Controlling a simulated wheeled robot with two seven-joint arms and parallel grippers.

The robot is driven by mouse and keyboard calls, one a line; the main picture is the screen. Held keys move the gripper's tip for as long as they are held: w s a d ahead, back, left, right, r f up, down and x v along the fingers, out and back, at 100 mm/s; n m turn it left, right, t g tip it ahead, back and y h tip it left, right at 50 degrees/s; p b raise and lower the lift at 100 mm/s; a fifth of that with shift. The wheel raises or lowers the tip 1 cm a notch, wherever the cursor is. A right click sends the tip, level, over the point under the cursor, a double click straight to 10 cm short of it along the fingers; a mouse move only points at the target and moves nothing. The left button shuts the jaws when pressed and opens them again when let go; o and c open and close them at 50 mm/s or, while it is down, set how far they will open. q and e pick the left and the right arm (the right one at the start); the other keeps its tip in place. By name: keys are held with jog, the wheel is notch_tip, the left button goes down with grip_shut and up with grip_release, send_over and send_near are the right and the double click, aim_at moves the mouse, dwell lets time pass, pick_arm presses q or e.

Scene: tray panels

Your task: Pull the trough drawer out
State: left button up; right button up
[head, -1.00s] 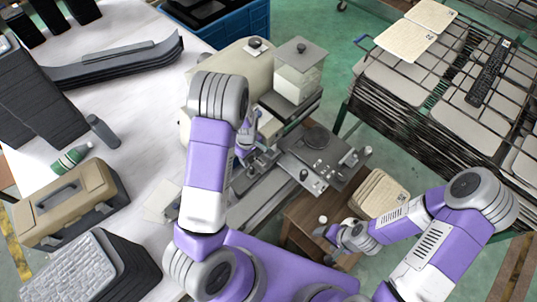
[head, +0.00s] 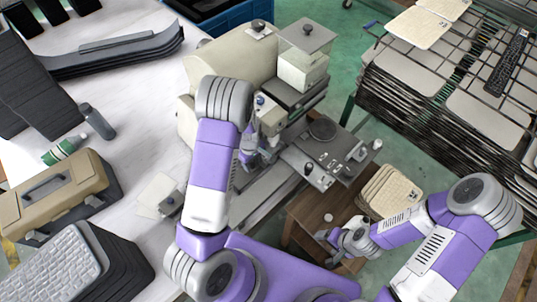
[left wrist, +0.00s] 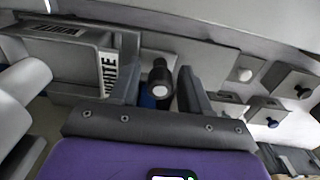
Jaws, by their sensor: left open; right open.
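The machine with a cream body (head: 235,58) stands at the table's edge in the head view. My left gripper (head: 249,157) is low at its front, partly hidden by my own arm. In the left wrist view the left gripper (left wrist: 158,72) is open, and a dark round knob with a pale end (left wrist: 161,84) shows between its fingers. I cannot tell whether the fingers touch it. The trough drawer cannot be made out surely; whether this knob belongs to it is unclear. My right gripper (head: 345,239) is open and empty above the small wooden stand.
A grey plate with knobs (head: 325,155) juts from the machine's right. Smaller knobs (left wrist: 245,75) and a "WHITE" label (left wrist: 108,72) flank the left gripper. The wooden stand (head: 310,213) and wire rack (head: 420,115) are at right; a toolbox (head: 55,195) is at left.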

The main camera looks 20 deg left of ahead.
pick_arm(q)
jog(key=c, duration=0.7)
jog(key=shift+s+a, duration=0.4)
jog(key=shift+s, duration=0.55)
jog(key=shift+s+a, duration=0.35)
jog(key=shift+s, duration=0.55)
jog(key=shift+s+a, duration=0.4)
jog(key=shift+s, duration=0.55)
